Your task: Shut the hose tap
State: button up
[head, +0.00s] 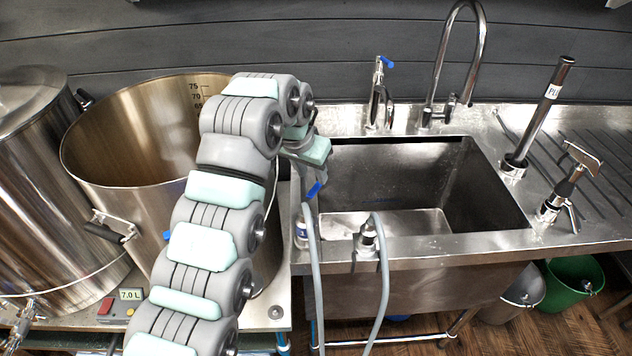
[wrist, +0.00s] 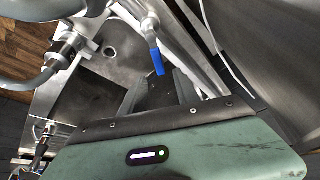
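The hose tap's blue lever (head: 313,190) shows just below my gripper (head: 312,182), at the sink's front left corner. In the wrist view the blue lever (wrist: 158,61) sits on a metal tap body, ahead of my gripper (wrist: 160,88) and roughly in line with the gap between its fingers. The fingers look apart, with nothing held between them. I cannot tell whether they touch the lever. A grey hose (head: 314,270) hangs down below the tap. My gripper hides part of the tap body in the head view.
A steel sink (head: 480,240) lies to the right, with a second hose fitting (head: 367,236) on its front rim. A blue-levered tap (head: 379,95) and a tall curved faucet (head: 478,45) stand behind.

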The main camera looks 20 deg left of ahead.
aim_at(317, 185)
jog(key=shift+x, duration=2.35)
jog(key=shift+w, duration=0.1)
grip_shut()
